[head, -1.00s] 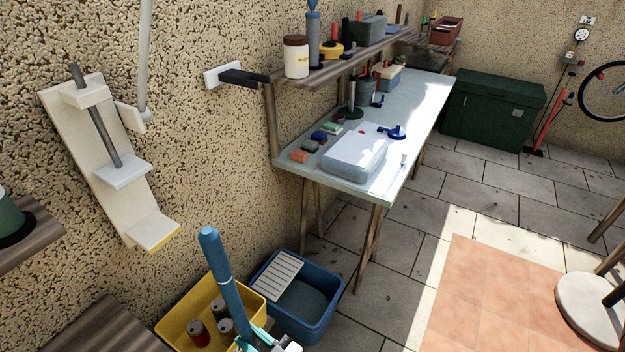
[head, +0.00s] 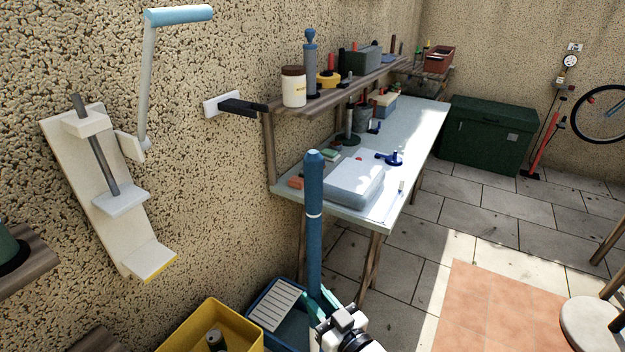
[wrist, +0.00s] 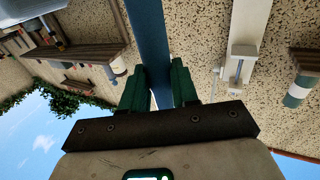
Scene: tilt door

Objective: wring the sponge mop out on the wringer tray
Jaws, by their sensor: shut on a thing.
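The mop's blue handle (head: 314,225) stands nearly upright in the head view, with a white band below its rounded top. My gripper (head: 320,308) is shut on the handle near the bottom of the view. In the wrist view the green fingers (wrist: 162,85) press on both sides of the handle (wrist: 148,35). The sponge end is not visible in either view. The white slatted wringer tray (head: 273,303) lies across the left part of the blue tub (head: 258,338), behind and left of my gripper. The handle and gripper hide part of the tub.
A yellow bin (head: 245,330) stands left of the tub. A worktable (head: 415,130) with a pale box (head: 355,183) is behind the handle. A white wall bracket (head: 118,200) and a blue-gripped lever (head: 180,15) are at left.

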